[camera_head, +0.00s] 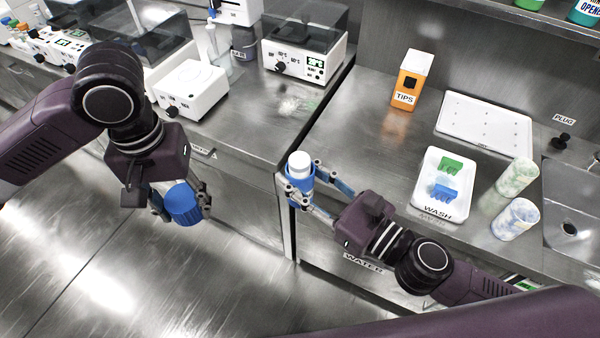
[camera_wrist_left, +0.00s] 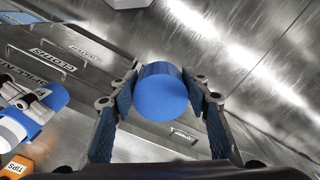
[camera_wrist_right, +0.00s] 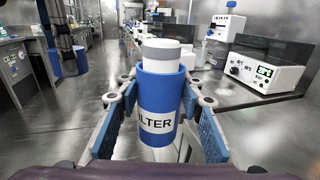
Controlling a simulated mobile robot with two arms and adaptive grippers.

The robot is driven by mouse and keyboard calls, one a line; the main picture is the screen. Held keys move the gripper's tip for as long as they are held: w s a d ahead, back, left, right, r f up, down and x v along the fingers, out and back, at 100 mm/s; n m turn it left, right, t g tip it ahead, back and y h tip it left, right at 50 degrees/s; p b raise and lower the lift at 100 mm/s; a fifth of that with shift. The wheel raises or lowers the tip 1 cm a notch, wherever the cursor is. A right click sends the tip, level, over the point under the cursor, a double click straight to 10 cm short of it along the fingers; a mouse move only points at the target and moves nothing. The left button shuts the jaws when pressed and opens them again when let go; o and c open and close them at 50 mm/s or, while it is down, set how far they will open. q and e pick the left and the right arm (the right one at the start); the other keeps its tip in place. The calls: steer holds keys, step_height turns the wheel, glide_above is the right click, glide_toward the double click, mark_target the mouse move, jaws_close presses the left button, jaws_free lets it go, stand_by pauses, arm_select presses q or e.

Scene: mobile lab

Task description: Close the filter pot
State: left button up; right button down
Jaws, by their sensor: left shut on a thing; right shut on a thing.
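The filter pot (camera_wrist_right: 158,105) is a blue cylinder with a white label, its end partly reading "LTER", and a grey and white insert (camera_wrist_right: 162,52) standing out of its top. My right gripper (camera_head: 300,188) is shut on it and holds it upright in front of the counter edge. The pot has no lid on. My left gripper (camera_head: 182,203) is shut on a round blue lid (camera_wrist_left: 163,92), held over the floor to the left of the pot. The lid and the pot are apart. The lid also shows in the head view (camera_head: 183,204).
On the right counter stand an orange TIPS box (camera_head: 410,80), a white WASH tray (camera_head: 440,208) with a green and a blue item, two patterned cups and a flat white tray (camera_head: 484,127). White machines (camera_head: 305,62) stand on the left counter. Open floor lies below.

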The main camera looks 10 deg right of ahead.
arm_select(q)
steer(key=w+d+r, duration=0.2)
steer(key=d+r, duration=0.1)
steer(key=d, duration=0.3)
steer(key=w+d+r, duration=0.2)
steer(key=d+r, duration=0.1)
steer(key=d, duration=0.3)
step_height(320, 180, up, 6)
glide_above(301, 164)
steer(key=shift+w+d+f+m, duration=0.1)
steer(key=shift+f+m, duration=0.1)
steer(key=shift+m, duration=0.2)
steer(key=shift+f, duration=0.15)
steer(key=shift+f, duration=1.9)
steer(key=shift+f, duration=0.85)
steer(key=shift+f, duration=0.6)
